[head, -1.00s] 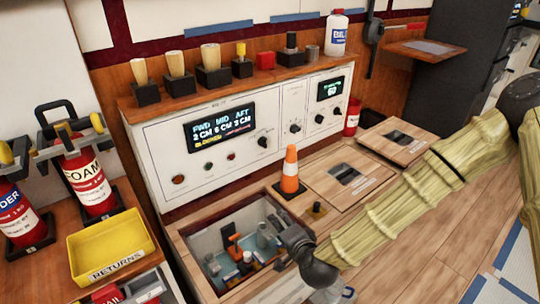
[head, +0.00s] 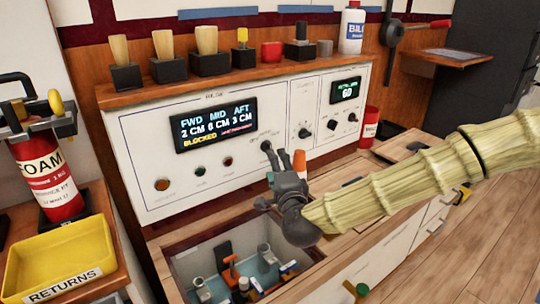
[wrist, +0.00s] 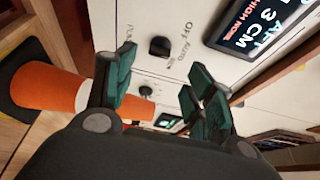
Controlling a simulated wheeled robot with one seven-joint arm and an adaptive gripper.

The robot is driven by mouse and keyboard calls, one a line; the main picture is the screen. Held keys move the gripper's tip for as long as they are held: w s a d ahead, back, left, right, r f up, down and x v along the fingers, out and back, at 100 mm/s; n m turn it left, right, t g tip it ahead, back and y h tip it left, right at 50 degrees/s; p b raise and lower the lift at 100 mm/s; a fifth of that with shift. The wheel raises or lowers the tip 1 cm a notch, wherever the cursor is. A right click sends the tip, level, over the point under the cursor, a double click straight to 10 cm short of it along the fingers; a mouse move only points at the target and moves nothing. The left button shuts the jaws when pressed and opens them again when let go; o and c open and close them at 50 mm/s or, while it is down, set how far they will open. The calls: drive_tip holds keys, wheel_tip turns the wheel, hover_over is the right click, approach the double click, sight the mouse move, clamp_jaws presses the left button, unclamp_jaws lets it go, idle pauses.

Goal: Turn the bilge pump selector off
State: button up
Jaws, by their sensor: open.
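The bilge pump selector, a black knob (head: 267,146), is on the white panel (head: 150,165) right of the level display. In the wrist view the knob (wrist: 160,47) shows close up, with "OFF" and "Auto" lettering beside it; its exact setting cannot be told. My gripper (head: 288,165) is in front of the panel, just below and right of the knob. In the wrist view my gripper (wrist: 156,80) is open and empty, its fingers apart, with the knob beyond and between them and not touched.
The display (head: 214,124) reads FWD 2 CM, MID 6 CM, AFT 3 CM and BLOCKED. An orange cone (wrist: 48,88) stands close to the fingers. The open bilge well (head: 215,265) lies below.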

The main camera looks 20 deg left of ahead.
sight(268, 147)
drive_tip(key=b+x, duration=0.3)
drive_tip(key=x, duration=0.5)
drive_tip(key=shift+w+a, duration=0.15)
drive_tip(key=shift+f, duration=0.1)
drive_tip(key=c, duration=1)
